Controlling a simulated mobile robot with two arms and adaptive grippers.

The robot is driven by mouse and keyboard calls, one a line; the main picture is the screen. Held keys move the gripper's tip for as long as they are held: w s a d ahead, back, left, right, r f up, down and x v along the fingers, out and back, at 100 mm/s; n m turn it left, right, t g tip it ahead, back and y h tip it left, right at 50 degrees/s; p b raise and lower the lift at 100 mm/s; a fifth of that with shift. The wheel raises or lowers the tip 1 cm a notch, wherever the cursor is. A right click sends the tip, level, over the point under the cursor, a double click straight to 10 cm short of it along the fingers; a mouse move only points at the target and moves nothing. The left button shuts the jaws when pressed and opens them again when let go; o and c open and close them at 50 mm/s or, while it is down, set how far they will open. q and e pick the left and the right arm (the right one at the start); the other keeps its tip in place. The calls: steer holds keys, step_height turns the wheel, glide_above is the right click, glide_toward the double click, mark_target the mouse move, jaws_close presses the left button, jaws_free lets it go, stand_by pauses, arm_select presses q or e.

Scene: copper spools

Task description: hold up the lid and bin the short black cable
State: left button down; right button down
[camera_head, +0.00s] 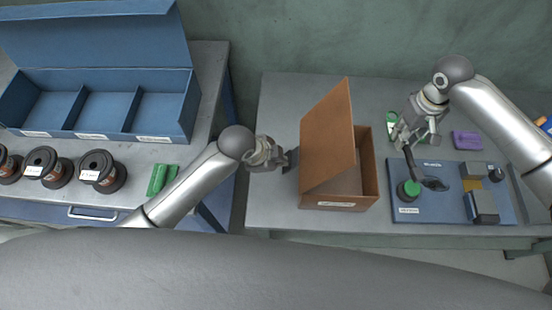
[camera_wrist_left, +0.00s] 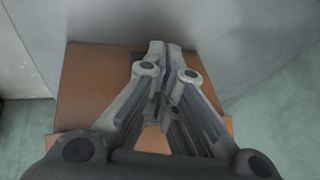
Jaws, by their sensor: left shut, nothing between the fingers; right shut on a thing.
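The brown bin (camera_head: 365,180) stands on the right-hand table with its lid (camera_head: 328,140) raised and tilted up on its left side. My left gripper (camera_head: 292,159) is shut and empty, close against the lid's outer left face; the exact contact is hidden. In the left wrist view its closed fingers (camera_wrist_left: 168,55) lie over the brown surface (camera_wrist_left: 90,85). My right gripper (camera_head: 407,140) is shut on a short dark strip (camera_head: 410,162), which looks like the short black cable. It hangs down above the blue mat, right of the bin.
The blue mat (camera_head: 455,210) holds a green-topped spool (camera_head: 409,189), a dark coil (camera_head: 435,184) and grey blocks (camera_head: 482,207). A purple block (camera_head: 467,140) lies behind. A blue compartment box (camera_head: 160,128) and black spools (camera_head: 103,172) are on the left-hand table.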

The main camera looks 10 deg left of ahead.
steer(key=a, duration=1.1)
steer(key=shift+s+a, duration=0.25)
steer(key=shift+s, duration=0.2)
steer(key=c, duration=1.3)
jaws_free()
steer(key=shift+o, duration=0.2)
steer(key=o, duration=0.5)
steer(key=shift+d, duration=0.15)
steer(key=w+d+r, duration=0.1)
steer(key=d+r, duration=0.2)
steer(key=d, duration=0.9)
steer(key=shift+d, duration=0.35)
